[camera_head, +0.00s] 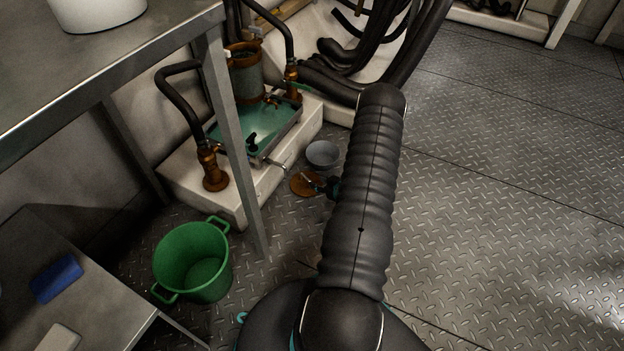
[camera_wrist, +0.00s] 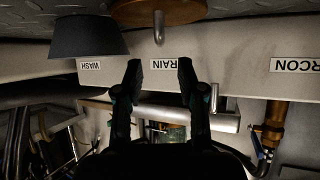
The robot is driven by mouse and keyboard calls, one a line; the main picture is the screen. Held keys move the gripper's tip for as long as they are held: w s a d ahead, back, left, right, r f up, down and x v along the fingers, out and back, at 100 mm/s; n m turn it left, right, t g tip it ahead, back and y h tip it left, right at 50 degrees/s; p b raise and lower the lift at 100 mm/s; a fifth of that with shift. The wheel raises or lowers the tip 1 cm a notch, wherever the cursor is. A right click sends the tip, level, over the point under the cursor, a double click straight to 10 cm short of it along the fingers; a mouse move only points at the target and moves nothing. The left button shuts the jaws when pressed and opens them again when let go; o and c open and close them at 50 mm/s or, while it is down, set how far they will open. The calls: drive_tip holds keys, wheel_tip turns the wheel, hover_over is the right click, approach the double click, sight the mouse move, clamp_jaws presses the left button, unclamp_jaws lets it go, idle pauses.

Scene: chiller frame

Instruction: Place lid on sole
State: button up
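A round orange-brown disc, apparently the lid (camera_head: 304,186), lies on the floor beside the pale plinth. In the wrist view, which is upside down, the disc (camera_wrist: 185,12) is at the top edge, with a short metal peg or handle at its middle. My gripper (camera_wrist: 160,72) is open and empty, its two dark fingers apart and pointing toward the disc, not touching it. In the head view my gripper (camera_head: 328,187) is beside the disc and partly hidden by my arm. No part is labelled sole; a copper-rimmed cylindrical vessel (camera_head: 247,78) stands on the plinth by a teal-topped tank (camera_head: 262,130).
A grey bowl (camera_head: 322,154) stands near the disc; it also shows in the wrist view (camera_wrist: 88,38). The plinth (camera_head: 262,190) carries pipes and labels. A green bucket (camera_head: 192,262) and table leg (camera_head: 240,160) are left. Open floor (camera_head: 500,190) lies right.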

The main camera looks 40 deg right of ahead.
drive_tip(key=v, duration=0.3)
drive_tip(key=shift+s, duration=0.15)
idle(0.5)
